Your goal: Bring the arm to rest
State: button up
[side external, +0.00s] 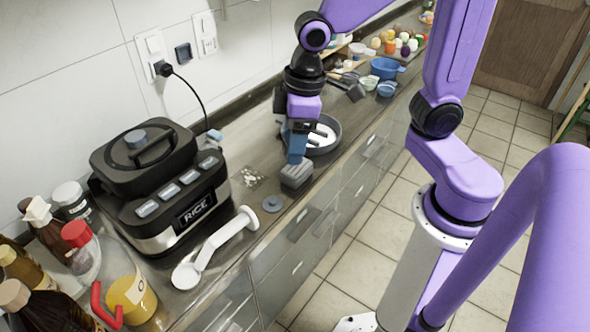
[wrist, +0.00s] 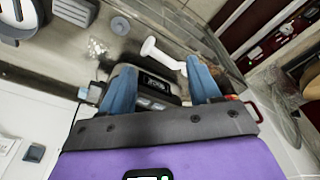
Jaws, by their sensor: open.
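My gripper (side external: 297,150) is above the counter near its front edge, with blue fingers pointing down. In the wrist view my gripper (wrist: 162,80) has its two blue fingers wide apart, open, with nothing held between them. In the side view a grey block (side external: 297,176) shows just below the fingers; I cannot tell from that view whether they touch. In the wrist view the grey block (wrist: 74,10) is at the top edge, away from the fingers.
A black rice cooker (side external: 160,185) stands left of my gripper, with a white ladle-like utensil (side external: 215,245) and a grey disc (side external: 272,203) in front. A dark round pan (side external: 330,128) sits behind my gripper. Bottles (side external: 80,240) crowd the near left. The tiled floor is clear.

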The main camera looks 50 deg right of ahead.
jog(key=s+d+n+g, duration=0.1)
jog(key=s+d+n, duration=0.3)
jog(key=s, duration=1)
jog(key=shift+d+f+h, duration=0.3)
jog(key=shift+d+f, duration=0.05)
jog(key=shift+d, duration=0.35)
